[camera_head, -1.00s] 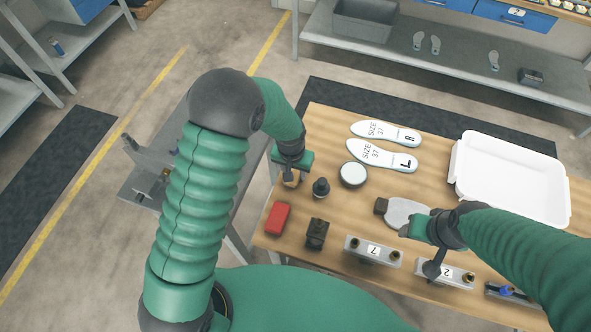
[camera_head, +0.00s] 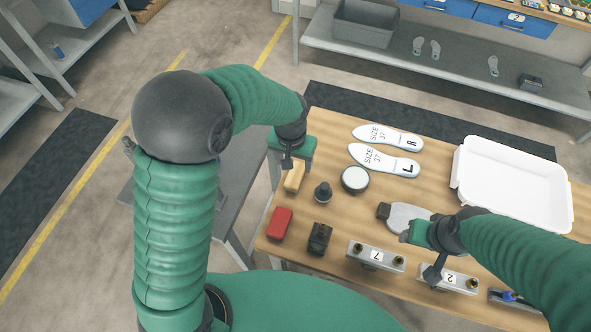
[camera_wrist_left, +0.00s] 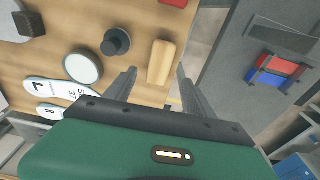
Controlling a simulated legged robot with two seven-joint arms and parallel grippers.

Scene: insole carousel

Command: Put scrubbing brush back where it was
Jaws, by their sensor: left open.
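The scrubbing brush, which I take to be the tan wooden block (camera_head: 294,177), lies near the left edge of the wooden table. In the left wrist view the tan block (camera_wrist_left: 161,62) appears beyond and between the two fingertips. My left gripper (camera_head: 287,161) is open and empty, just behind and above the block; it also shows in the left wrist view (camera_wrist_left: 157,74). The block seems free of the fingers. My right gripper (camera_head: 409,237) is beside a grey insole-shaped piece (camera_head: 407,214); its fingers are too hidden to tell their state.
Near the block are a black knob-like piece (camera_head: 323,192), a round white-topped pot (camera_head: 355,179), a red block (camera_head: 280,223) and a black block (camera_head: 319,238). Two insoles (camera_head: 385,160) lie behind. A white tray (camera_head: 512,228) stands right. A grey side table (camera_head: 225,190) is left.

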